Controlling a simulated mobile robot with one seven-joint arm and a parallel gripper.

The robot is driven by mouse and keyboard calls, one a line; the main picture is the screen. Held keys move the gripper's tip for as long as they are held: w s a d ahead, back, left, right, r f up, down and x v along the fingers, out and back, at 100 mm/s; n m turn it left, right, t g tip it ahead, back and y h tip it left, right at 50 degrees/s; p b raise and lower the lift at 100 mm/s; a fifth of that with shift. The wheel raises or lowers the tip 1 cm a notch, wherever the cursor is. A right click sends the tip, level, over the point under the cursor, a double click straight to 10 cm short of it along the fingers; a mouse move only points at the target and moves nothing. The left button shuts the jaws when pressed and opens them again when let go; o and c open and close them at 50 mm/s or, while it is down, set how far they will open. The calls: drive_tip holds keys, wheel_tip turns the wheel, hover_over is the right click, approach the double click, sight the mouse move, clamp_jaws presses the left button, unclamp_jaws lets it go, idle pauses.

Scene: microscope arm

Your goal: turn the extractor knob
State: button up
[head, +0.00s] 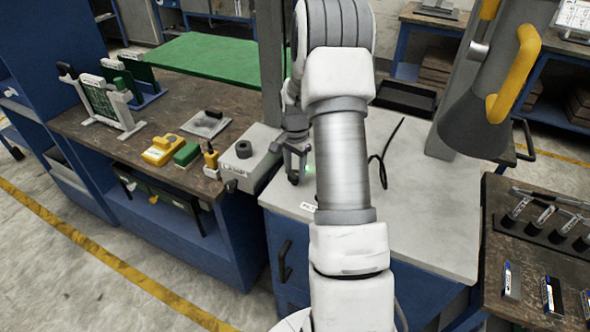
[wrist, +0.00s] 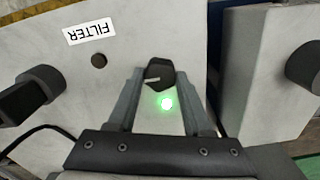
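A black knob (wrist: 159,75) with a pale pointer line stands on a light grey panel, near the middle of the wrist view. The pointer lies roughly sideways in that view. A lit green lamp (wrist: 166,103) is just below it. My gripper (wrist: 160,80) is open, with one finger on each side of the knob; small gaps seem to show, and contact is unclear. In the head view my gripper (head: 293,165) points down at the left edge of the light worktop, and my arm hides much around it. The extractor hood (head: 475,120) with a yellow handle hangs at the right.
A grey box (head: 262,140) with a round dark knob (head: 243,150) stands just left of my gripper. In the wrist view, a FILTER label (wrist: 89,31), a dark round spot (wrist: 98,60) and a dark cylindrical part (wrist: 40,85) lie left of the knob. A black cable (head: 385,160) rises from the worktop.

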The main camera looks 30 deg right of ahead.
clamp_jaws()
drive_tip(key=n+b, duration=0.1)
drive_tip(key=n, duration=0.3)
drive_tip(key=shift+b, duration=0.4)
drive_tip(key=n+b, duration=0.1)
drive_tip(key=n, duration=0.8)
drive_tip(key=shift+b, duration=0.4)
drive_tip(key=n, duration=0.4)
drive_tip(key=shift+n, duration=0.4)
drive_tip(key=o, duration=0.6)
unclamp_jaws()
